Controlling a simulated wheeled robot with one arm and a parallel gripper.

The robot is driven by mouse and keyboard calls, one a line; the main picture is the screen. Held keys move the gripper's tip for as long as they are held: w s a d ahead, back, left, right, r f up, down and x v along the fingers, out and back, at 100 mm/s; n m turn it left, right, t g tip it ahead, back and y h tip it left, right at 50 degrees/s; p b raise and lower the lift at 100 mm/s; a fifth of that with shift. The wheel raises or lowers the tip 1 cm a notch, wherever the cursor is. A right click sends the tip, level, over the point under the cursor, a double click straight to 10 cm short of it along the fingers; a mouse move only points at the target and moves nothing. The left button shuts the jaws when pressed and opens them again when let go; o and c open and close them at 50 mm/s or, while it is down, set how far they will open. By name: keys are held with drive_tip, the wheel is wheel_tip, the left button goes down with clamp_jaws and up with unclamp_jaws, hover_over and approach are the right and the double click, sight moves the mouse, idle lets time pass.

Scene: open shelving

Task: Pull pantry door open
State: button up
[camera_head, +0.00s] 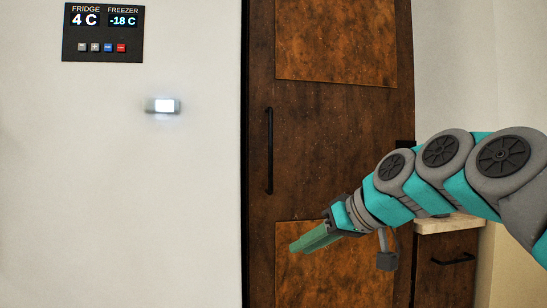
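The pantry door (337,130) is a tall brown wooden door with lighter orange-brown panels, and it looks shut in its dark frame. Its handle (269,150) is a long black vertical bar near the door's left edge. My gripper (297,245) is in front of the lower part of the door, below and to the right of the handle. Its green fingers point left and are apart from the handle in the picture. From this side view the fingers overlap, so I cannot tell if they are open or shut. My arm hides part of the door's lower right.
A white fridge front (120,200) fills the left, with a black display panel (103,32) and a small lit dispenser (163,105). At the right, a low brown cabinet (445,268) with a black handle stands under a pale countertop (448,224).

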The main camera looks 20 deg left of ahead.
drive_tip(key=w+a+r+n+t+y+b, duration=0.1)
drive_tip(key=w+a+r+y, duration=0.15)
drive_tip(key=r, duration=0.25)
drive_tip(key=w+a+r+n+t+y+b, duration=0.1)
drive_tip(key=w+r, duration=0.2)
drive_tip(key=r, duration=0.2)
drive_tip(key=n+t+y+b, duration=0.1)
drive_tip(key=n+y, duration=0.1)
drive_tip(key=y, duration=0.1)
approach(272, 148)
drive_tip(key=x, duration=0.3)
drive_tip(key=shift+p+x, duration=0.35)
drive_tip(key=shift+x, duration=0.5)
drive_tip(key=shift+p+x, duration=1.15)
drive_tip(key=shift+x, duration=1.8)
drive_tip(key=shift+c, duration=0.3)
drive_tip(key=shift+w, duration=0.1)
clamp_jaws()
